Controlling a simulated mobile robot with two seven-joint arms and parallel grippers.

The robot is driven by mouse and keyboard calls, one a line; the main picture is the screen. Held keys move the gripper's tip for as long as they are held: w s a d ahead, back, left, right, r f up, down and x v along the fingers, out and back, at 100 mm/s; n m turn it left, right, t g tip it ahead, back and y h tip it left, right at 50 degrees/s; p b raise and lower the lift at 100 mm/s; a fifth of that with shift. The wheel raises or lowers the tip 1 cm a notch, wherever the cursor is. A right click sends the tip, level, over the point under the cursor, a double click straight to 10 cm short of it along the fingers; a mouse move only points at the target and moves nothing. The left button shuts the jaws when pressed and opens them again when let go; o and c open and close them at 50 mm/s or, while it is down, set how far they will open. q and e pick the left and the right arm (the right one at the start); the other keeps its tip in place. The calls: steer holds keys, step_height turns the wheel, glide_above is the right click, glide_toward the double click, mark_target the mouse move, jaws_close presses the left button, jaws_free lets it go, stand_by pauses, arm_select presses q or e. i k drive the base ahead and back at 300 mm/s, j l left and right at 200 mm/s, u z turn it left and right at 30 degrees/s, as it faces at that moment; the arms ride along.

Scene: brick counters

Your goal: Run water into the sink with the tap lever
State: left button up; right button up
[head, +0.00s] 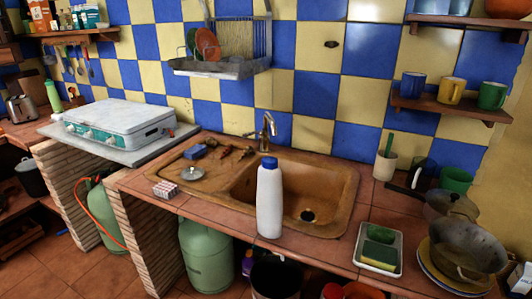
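The tap (268,130) is a metal spout standing at the back edge of the sink, against the blue and yellow tiles. Its lever is small in the head view and I cannot make out its position. The brown sink (335,190) has a basin on the right with a dark drain hole and a drainboard on the left. No water shows in the basin or falling from the spout. Neither my left nor my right gripper is in view.
A white bottle with a blue cap (269,200) stands at the sink's front. A sponge tray (397,262) and pans (468,240) are at right. A blue sponge (196,152) lies on the drainboard. A dish rack (215,70) hangs above. A stove (118,122) is at left.

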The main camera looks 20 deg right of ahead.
mark_target(263, 132)
steer(key=i+j, duration=0.2)
steer(key=j, duration=0.15)
steer(key=i+j+z, duration=0.1)
steer(key=j, duration=0.3)
steer(key=i+j, duration=0.25)
steer(key=j, duration=0.15)
steer(key=i+j+z, duration=0.1)
steer(key=j, duration=0.25)
steer(key=i, duration=0.1)
